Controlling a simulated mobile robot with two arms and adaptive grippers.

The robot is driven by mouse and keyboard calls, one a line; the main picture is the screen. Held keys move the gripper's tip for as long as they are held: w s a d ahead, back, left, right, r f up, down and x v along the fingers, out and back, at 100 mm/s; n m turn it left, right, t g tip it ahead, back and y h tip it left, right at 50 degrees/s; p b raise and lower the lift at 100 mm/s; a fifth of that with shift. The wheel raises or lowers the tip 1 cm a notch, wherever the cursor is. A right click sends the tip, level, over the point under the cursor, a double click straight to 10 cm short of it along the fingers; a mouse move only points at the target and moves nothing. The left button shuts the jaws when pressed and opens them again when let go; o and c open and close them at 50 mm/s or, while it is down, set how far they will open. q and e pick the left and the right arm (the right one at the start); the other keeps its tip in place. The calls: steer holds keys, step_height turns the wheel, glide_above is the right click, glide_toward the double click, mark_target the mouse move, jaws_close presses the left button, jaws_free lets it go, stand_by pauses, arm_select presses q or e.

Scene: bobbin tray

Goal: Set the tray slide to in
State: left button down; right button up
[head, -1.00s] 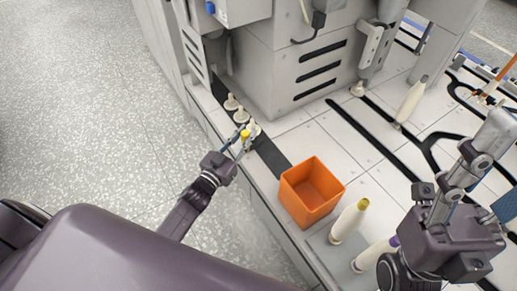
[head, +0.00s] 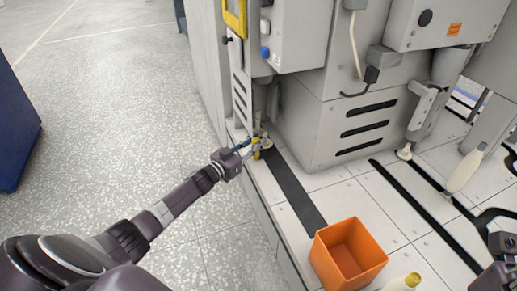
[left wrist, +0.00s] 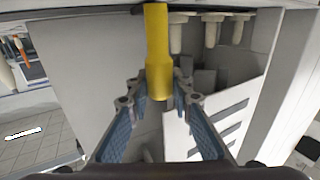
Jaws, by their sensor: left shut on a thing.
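My left gripper (head: 254,148) is shut on a yellow handle (head: 257,155) at the foot of the machine, by its front corner. In the left wrist view the handle (left wrist: 158,50) stands between the two blue-padded fingers (left wrist: 157,98). I take it for the tray slide's handle. Several pale bobbins (left wrist: 212,28) hang into the top of the left wrist view, just beyond the handle. In the head view the tray itself is mostly hidden behind the gripper and machine. My right gripper's fingers are out of view; only a dark part of that arm shows at the right edge.
An orange open box (head: 348,262) stands on the tiled deck, with a pale yellow-topped bobbin (head: 403,284) beside it. A dark strip (head: 295,190) runs from the machine (head: 330,110) toward the box. Open floor lies left; a blue cabinet (head: 15,130) stands at the far left.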

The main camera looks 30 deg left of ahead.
arm_select(q)
steer(key=shift+a, duration=0.1)
steer(key=c, duration=1.7)
jaws_free()
steer(key=s, duration=0.4)
steer(key=s+a, duration=0.1)
steer(key=s, duration=0.3)
steer(key=s+a, duration=0.1)
steer(key=s, duration=0.3)
steer(key=shift+a, duration=0.1)
steer(key=shift+w, duration=0.1)
